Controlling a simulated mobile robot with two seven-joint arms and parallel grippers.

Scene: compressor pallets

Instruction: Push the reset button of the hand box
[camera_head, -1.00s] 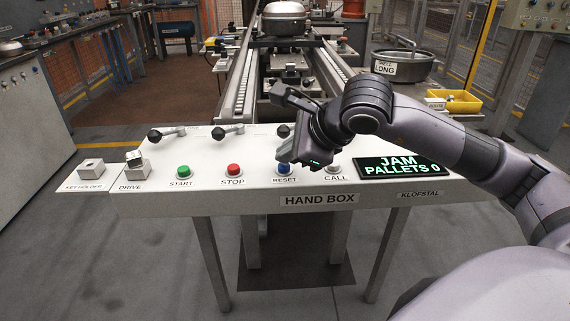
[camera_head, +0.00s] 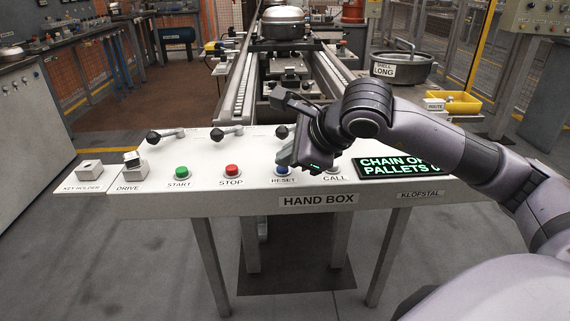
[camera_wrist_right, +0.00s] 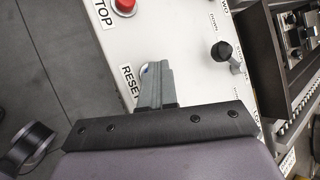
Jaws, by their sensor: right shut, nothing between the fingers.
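The hand box (camera_head: 245,185) is a white sloped panel with labelled buttons. The blue reset button (camera_head: 282,171) sits above its RESET label, between the red stop button (camera_head: 232,170) and the call button. My right gripper (camera_head: 286,163) is shut and empty, with its fingertips at the reset button and covering most of it. In the right wrist view the shut fingers (camera_wrist_right: 155,70) overlap the button, and only a sliver of blue (camera_wrist_right: 144,69) shows beside the tip. Whether they touch it is hard to tell. My left gripper is out of view.
A lit display (camera_head: 395,166) on the panel's right reads "CHAIN O…" and "PALLETS", partly hidden by my right arm. The green start button (camera_head: 181,172) and black levers (camera_head: 226,132) are on the panel. A conveyor (camera_head: 245,85) runs behind it.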

